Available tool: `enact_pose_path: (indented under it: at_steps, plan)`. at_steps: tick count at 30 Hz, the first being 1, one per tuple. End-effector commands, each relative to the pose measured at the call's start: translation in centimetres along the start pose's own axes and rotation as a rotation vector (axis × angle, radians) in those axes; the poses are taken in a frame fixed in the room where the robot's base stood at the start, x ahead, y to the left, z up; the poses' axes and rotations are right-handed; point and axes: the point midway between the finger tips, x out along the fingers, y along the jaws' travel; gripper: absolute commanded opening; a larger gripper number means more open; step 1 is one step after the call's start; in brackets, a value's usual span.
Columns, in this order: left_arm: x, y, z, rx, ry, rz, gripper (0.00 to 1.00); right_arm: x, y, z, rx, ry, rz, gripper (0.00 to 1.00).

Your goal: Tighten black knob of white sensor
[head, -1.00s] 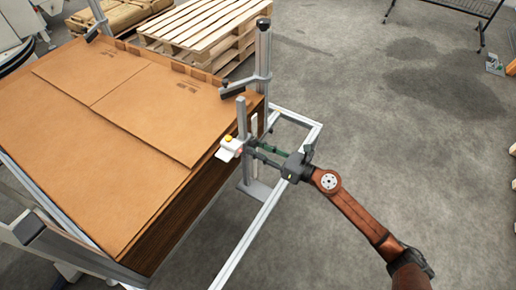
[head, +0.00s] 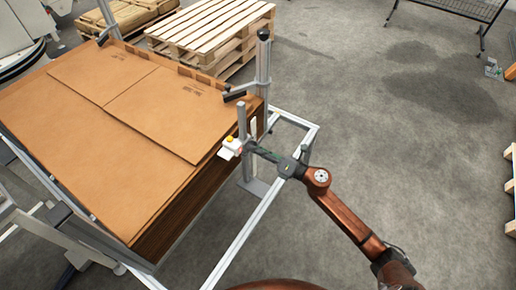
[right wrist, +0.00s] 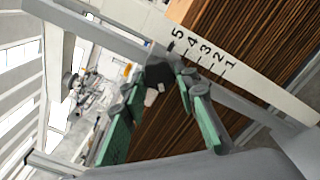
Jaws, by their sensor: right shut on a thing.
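The white sensor (head: 231,147), with a yellow-orange spot on top, sits on a grey upright post beside the near right corner of the cardboard stack. My right gripper (head: 251,147) reaches it from the right, its green-padded fingers seen nearly edge-on. In the right wrist view the black knob (right wrist: 159,73) lies between the far ends of the two green fingers (right wrist: 160,88), and the gripper is shut on it. The knob is too small and covered to make out in the head view. My left gripper is not in view.
A stack of brown cardboard sheets (head: 130,105) fills the left. A metal frame rail (head: 262,222) runs below my right arm. A taller post (head: 263,70) with a side arm stands behind the sensor. Wooden pallets (head: 210,30) are at the back.

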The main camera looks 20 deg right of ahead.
Motion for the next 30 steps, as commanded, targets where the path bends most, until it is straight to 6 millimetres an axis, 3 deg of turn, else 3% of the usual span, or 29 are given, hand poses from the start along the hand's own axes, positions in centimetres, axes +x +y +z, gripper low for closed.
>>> enact_pose_path:
  at_steps: [6, 21, 30]
  plan:
    - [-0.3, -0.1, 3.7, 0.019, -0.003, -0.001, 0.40, 0.0, 0.4, 0.6, 0.149, -0.006, 0.001, 0.03]
    - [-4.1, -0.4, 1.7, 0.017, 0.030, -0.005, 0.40, 0.0, 0.5, 0.6, 0.516, -0.006, 0.001, 0.03]
    - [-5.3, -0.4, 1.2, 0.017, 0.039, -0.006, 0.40, 0.0, 0.4, 0.5, 0.658, -0.005, 0.000, 0.03]
